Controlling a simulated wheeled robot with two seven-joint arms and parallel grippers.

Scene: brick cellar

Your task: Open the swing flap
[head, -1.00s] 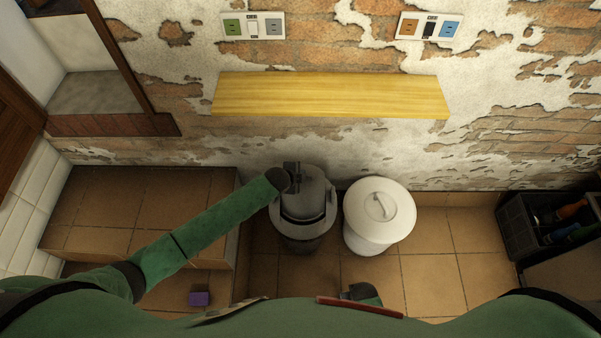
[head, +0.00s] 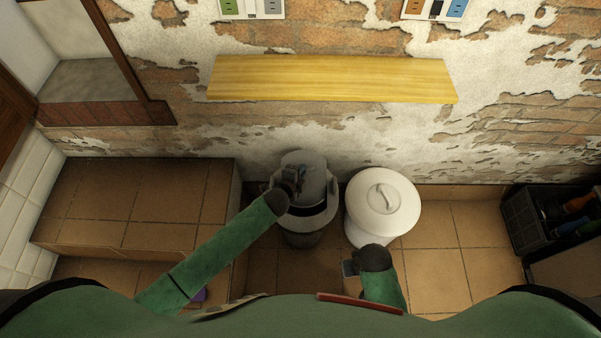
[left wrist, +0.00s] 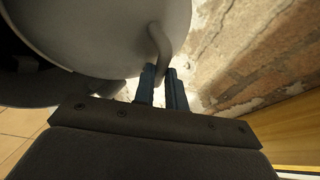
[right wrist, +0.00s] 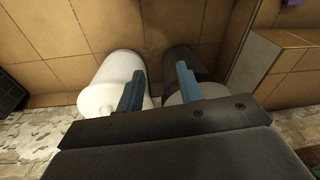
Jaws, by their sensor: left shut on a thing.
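A dark grey bin (head: 303,238) stands on the tiled floor near the wall. Its grey round flap (head: 312,166) is tilted up at the back, and a dark opening shows in front of it. My left gripper (head: 290,180) is at the flap. In the left wrist view, my left gripper (left wrist: 164,86) is shut on the bent grey handle (left wrist: 163,50) of the flap (left wrist: 95,35). My right gripper (head: 350,268) is low in front of the white bin. In the right wrist view it (right wrist: 160,88) is open and empty.
A white lidded bin (head: 383,208) stands close on the right of the grey bin. A wooden shelf (head: 330,79) is on the wall above. A tiled ledge (head: 140,195) lies to the left, and a dark crate (head: 530,222) stands far right. Floor between is clear.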

